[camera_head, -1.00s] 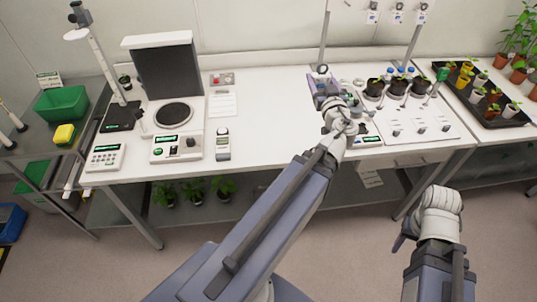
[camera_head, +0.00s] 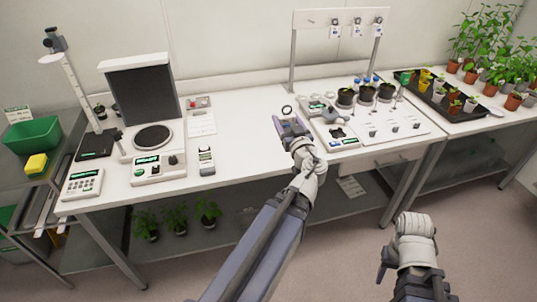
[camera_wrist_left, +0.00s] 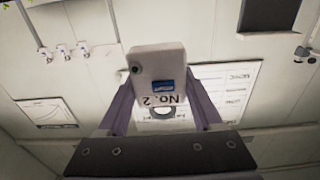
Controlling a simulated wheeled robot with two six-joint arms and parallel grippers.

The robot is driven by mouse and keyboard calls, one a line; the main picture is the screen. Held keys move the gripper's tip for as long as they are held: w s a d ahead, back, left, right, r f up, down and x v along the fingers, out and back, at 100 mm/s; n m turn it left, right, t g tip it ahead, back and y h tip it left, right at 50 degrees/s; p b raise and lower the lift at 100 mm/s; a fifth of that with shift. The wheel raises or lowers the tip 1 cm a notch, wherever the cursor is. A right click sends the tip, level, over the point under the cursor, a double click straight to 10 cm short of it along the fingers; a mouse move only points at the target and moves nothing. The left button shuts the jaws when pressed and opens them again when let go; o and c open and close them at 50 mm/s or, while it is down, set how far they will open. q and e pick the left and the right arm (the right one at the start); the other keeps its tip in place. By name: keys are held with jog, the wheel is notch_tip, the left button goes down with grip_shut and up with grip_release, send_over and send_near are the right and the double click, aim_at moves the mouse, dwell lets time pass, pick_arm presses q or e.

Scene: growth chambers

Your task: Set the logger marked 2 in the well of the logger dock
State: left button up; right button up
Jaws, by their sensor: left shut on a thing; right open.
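My left gripper (camera_head: 290,126) is over the bench, left of the dock. In the left wrist view my left gripper (camera_wrist_left: 158,108) is shut on a pale logger (camera_wrist_left: 157,66) with a blue display and upside-down "No. 2" lettering. A ring shows at the lettered end. In the head view a dark ring (camera_head: 287,110) shows at the fingertips; the logger's body is hard to make out there. What looks like the logger dock (camera_head: 343,137), a pale block with a dark recess and green label, stands near the bench's front edge. My right gripper (camera_head: 382,268) is low in front of the bench, partly hidden, away from everything.
A rack with hanging tags (camera_head: 338,18) rises behind. The bench between meter and gripper is clear.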

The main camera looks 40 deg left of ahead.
notch_tip(320, 180, down, 24)
jog(key=b, duration=2.1)
jog(key=shift+r, duration=0.15)
